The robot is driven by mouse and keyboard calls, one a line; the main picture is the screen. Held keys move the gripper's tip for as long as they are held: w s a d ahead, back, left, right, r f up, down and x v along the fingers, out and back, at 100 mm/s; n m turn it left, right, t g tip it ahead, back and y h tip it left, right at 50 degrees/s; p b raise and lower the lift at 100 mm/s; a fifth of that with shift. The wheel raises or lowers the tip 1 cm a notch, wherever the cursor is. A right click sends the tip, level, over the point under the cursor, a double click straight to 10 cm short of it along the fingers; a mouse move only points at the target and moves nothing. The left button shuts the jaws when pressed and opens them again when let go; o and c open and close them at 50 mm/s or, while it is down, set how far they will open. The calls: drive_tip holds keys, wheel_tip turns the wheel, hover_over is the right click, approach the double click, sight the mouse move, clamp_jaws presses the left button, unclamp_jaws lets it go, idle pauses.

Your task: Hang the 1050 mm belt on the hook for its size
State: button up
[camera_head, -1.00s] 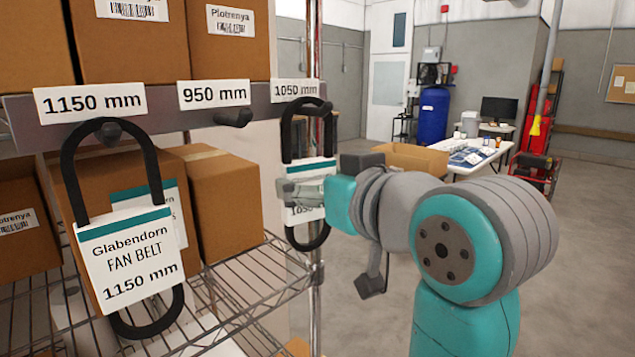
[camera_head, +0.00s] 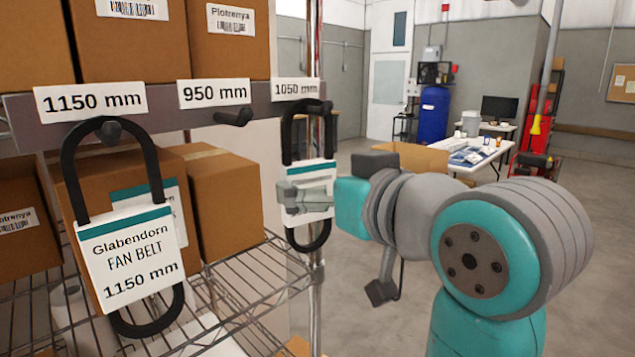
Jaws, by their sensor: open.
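The 1050 mm belt (camera_head: 289,142) is a black loop with a white and teal card (camera_head: 318,171). It hangs upright at the hook (camera_head: 318,106) under the "1050 mm" label (camera_head: 297,88), at the right end of the rail. My gripper (camera_head: 292,197) is open, in front of the card's lower part in the picture. It hides the card's lower print, and I cannot tell whether it touches the card.
A 1150 mm belt (camera_head: 160,190) with its card (camera_head: 125,255) hangs at the hook under the "1150 mm" label (camera_head: 90,102). The "950 mm" hook (camera_head: 233,117) is bare. Cardboard boxes (camera_head: 215,200) stand on the wire shelf (camera_head: 262,270). Open floor lies to the right.

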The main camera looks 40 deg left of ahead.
drive_tip(key=v, duration=1)
drive_tip(key=w+d+f+m+t+h, duration=0.1)
drive_tip(key=w+d+f+m+t, duration=0.25)
drive_tip(key=f, duration=0.75)
drive_tip(key=w+d+f+m+t+h, duration=0.1)
drive_tip(key=w+d+f+m, duration=0.25)
drive_tip(key=w+f, duration=0.45)
drive_tip(key=s+d+f+m+t+h, duration=0.25)
drive_tip(key=d+f, duration=0.35)
drive_tip(key=f, duration=0.4)
drive_tip(key=s+d+f+m+t+h, duration=0.1)
drive_tip(key=s+d+f+m+h, duration=0.3)
drive_tip(key=f, duration=0.6)
drive_tip(key=s+d+f+t+h, duration=0.1)
drive_tip(key=s+d+f+h, duration=0.3)
drive_tip(key=s+d+f, duration=0.9)
drive_tip(key=s+d+h, duration=0.1)
drive_tip(key=s+d, duration=0.2)
drive_tip(key=s, duration=0.6)
drive_tip(key=s+d+r+h, duration=0.1)
drive_tip(key=s+d, duration=0.2)
drive_tip(key=s, duration=0.6)
drive_tip(key=shift+d+r+h, duration=0.15)
drive_tip(key=shift+d+h, duration=0.2)
drive_tip(key=shift+d, duration=0.05)
